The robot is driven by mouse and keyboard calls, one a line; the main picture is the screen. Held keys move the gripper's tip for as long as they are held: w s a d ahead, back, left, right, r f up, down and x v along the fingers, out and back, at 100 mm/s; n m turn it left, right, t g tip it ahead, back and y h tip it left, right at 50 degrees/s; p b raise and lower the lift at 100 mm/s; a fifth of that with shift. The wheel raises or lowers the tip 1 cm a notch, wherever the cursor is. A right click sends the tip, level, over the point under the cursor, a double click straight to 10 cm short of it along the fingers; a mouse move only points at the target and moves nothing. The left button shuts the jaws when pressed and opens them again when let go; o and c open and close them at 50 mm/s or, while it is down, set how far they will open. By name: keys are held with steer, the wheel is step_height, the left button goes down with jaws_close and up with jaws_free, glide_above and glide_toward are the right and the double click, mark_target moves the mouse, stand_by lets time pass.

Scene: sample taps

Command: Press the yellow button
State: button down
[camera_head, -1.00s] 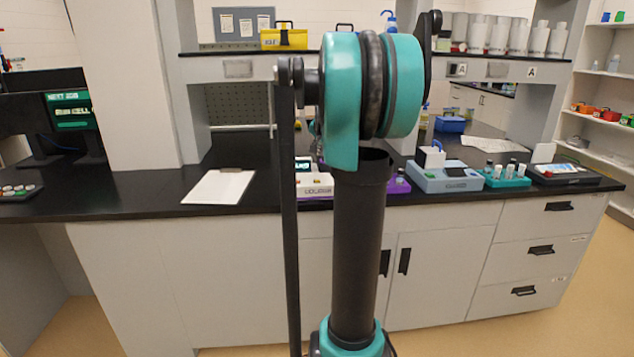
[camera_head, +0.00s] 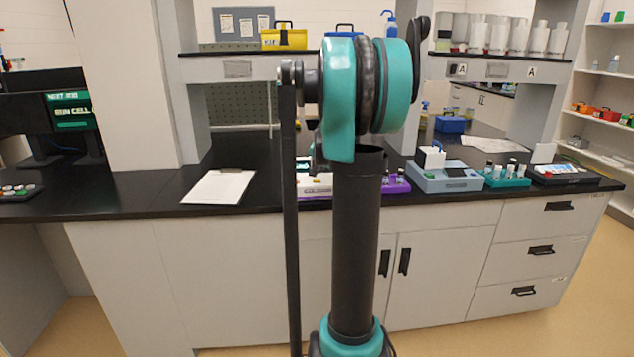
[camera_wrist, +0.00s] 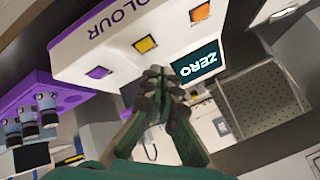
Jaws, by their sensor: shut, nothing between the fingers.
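The yellow button (camera_wrist: 145,44) is a small square on the white front of the colour device (camera_wrist: 90,60), which has a purple base edge. In the wrist view it lies between a purple button (camera_wrist: 98,72) and an orange button (camera_wrist: 200,13). My gripper (camera_wrist: 155,74) is shut and empty, its tips just below the yellow button in the picture. I cannot tell whether the tips touch the device. In the head view the device (camera_head: 314,190) is partly hidden behind my arm, and my gripper is hidden there.
A screen reading ZERO (camera_wrist: 197,63) is on the device. A purple tube rack (camera_head: 396,184) stands to its right in the head view, then a grey-blue instrument (camera_head: 445,178) and a teal rack (camera_head: 507,180). A clipboard (camera_head: 219,187) lies to the left, with clear bench around it.

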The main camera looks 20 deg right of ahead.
mark_target(318, 183)
steer(key=shift+f, duration=0.65)
steer(key=shift+f, duration=0.15)
stand_by(0.9)
steer(key=shift+f, duration=0.25)
steer(key=shift+f, duration=0.4)
stand_by(0.6)
steer(key=shift+r, duration=0.8)
steer(key=shift+r, duration=2.55)
